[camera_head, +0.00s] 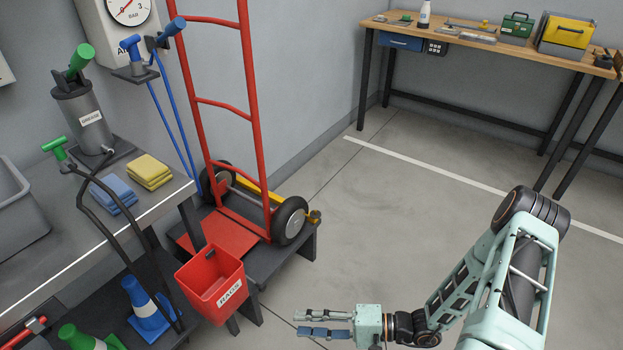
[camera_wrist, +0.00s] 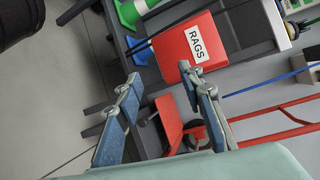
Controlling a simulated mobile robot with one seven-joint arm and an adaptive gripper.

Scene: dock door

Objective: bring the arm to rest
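My arm reaches in from the lower right in the head view. My gripper (camera_head: 300,323) points left over the floor, below and to the right of the red rags bin (camera_head: 214,284). Its two fingers are apart with nothing visible between them. In the wrist view my gripper (camera_wrist: 168,90) shows two separated blue-padded fingers. The rags bin (camera_wrist: 181,60) is beyond the fingertips there, apart from them.
A red hand truck (camera_head: 250,110) stands on a dark low platform. A grey bench (camera_head: 150,212) at left holds folded yellow cloths (camera_head: 149,172) and blue cloths (camera_head: 114,194). A wooden workbench (camera_head: 465,42) stands at the back right. The middle floor (camera_head: 390,210) is clear.

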